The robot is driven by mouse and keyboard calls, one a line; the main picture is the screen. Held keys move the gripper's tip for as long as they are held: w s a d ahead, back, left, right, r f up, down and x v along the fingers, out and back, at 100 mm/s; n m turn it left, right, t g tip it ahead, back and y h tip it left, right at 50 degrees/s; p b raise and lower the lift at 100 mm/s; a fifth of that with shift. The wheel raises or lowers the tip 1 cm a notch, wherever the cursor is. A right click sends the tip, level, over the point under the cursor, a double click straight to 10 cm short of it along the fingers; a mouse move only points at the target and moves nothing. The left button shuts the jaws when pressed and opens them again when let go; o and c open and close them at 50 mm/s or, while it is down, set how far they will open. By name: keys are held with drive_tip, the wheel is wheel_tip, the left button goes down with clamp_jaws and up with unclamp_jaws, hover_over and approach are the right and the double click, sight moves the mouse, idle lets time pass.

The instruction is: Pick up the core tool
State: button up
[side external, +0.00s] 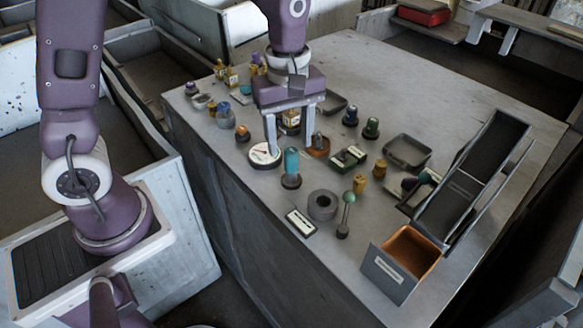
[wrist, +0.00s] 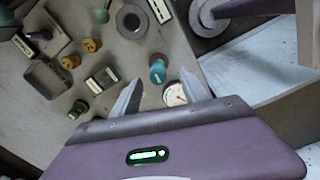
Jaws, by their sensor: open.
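My gripper (side external: 290,145) is open and points down over the grey table, its fingers apart. In the wrist view, the gripper (wrist: 162,84) has nothing held between its fingers. No object is clearly marked as the core tool, so I cannot tell which it is. A teal-handled tool (side external: 291,160) with a dark round base stands upright just in front of the fingers. In the wrist view the teal tool (wrist: 157,72) shows just beyond the fingertips. A tool with a green ball top (side external: 348,198) stands further toward the front edge; its green ball (wrist: 90,45) also shows in the wrist view.
A round white-faced gauge (side external: 265,154) lies by the left finger. A grey ring (side external: 322,205), a label plate (side external: 300,222) and a yellow piece (side external: 360,184) stand nearby. An orange-lined bin (side external: 388,278) and a dark sloped rack (side external: 470,185) are at right. Several small parts crowd the back left.

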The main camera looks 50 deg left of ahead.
sight(291, 165)
drive_tip(key=f, duration=0.8)
drive_tip(key=shift+w+a, duration=0.15)
drive_tip(key=shift+w, duration=0.2)
drive_tip(key=shift+c, duration=0.4)
clamp_jaws()
